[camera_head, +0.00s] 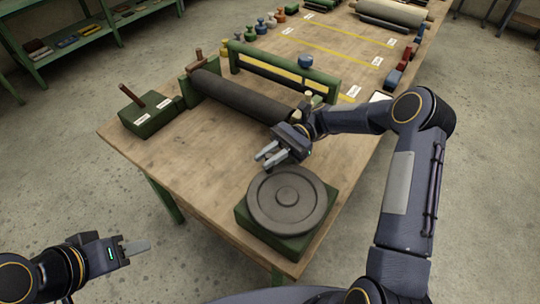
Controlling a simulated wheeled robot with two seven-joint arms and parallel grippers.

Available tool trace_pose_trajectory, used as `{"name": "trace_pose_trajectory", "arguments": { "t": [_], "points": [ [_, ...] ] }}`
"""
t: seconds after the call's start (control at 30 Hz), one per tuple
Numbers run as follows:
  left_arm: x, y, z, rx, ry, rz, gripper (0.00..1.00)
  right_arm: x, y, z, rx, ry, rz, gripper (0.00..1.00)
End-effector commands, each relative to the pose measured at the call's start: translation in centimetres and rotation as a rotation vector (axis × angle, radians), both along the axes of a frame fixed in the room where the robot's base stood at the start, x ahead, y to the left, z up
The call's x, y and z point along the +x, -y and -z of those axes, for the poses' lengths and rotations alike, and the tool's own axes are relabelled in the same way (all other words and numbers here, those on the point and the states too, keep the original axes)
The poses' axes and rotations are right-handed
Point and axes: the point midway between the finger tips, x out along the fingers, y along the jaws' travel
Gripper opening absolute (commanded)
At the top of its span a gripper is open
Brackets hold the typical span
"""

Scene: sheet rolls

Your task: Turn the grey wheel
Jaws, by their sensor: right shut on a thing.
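The grey wheel (310,210) is a flat ridged disc with a round hub in its middle. It lies face up on a green block (253,229) at the near end of the wooden table. My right gripper (266,158) is at the wheel's far edge, its fingers pointing left with a small gap between them. It is shut on the wheel's far side, but the exact contact is hard to see. My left gripper (137,247) is off the table at the lower left, away from the wheel; its jaw gap cannot be made out.
A dark roller (235,100) lies behind my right gripper, with a green frame (285,75) beyond it. A green block with a brown lever (131,96) stands at the table's left corner. Several coloured weights (249,34) line the far left edge. Bare wood lies left of the wheel.

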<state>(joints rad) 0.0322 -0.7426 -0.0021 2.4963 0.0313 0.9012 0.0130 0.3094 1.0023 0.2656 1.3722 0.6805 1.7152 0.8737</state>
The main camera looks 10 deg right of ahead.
Motion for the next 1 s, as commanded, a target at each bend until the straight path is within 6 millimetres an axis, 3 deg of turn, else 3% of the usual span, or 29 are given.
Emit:
{"name": "trace_pose_trajectory", "arguments": {
  "t": [0.27,0.3,0.43,0.77,0.87,1.0],
  "points": [
    [0.0,0.0,0.0,0.0,0.0,0.0,0.4,0.1,-0.1,-0.2,0.002,0.002,0.001,0.0],
    [0.0,0.0,0.0,0.0,0.0,0.0,0.4,0.1,-0.1,-0.2,0.002,0.002,0.001,0.21],
    [0.0,0.0,0.0,0.0,0.0,0.0,0.4,0.0,-0.1,-0.1,0.002,0.002,0.001,0.37],
    [0.0,0.0,0.1,0.0,0.0,0.0,0.4,0.0,0.0,-0.3,0.0,0.002,0.001,0.37],
    [0.0,0.0,0.4,0.0,0.0,0.0,0.4,0.0,0.0,-1.1,0.0,0.004,0.001,0.37],
    [0.0,0.0,1.0,0.0,0.0,0.0,0.4,-0.3,-0.1,-3.7,0.001,0.007,0.0,0.37]
  ]
}}
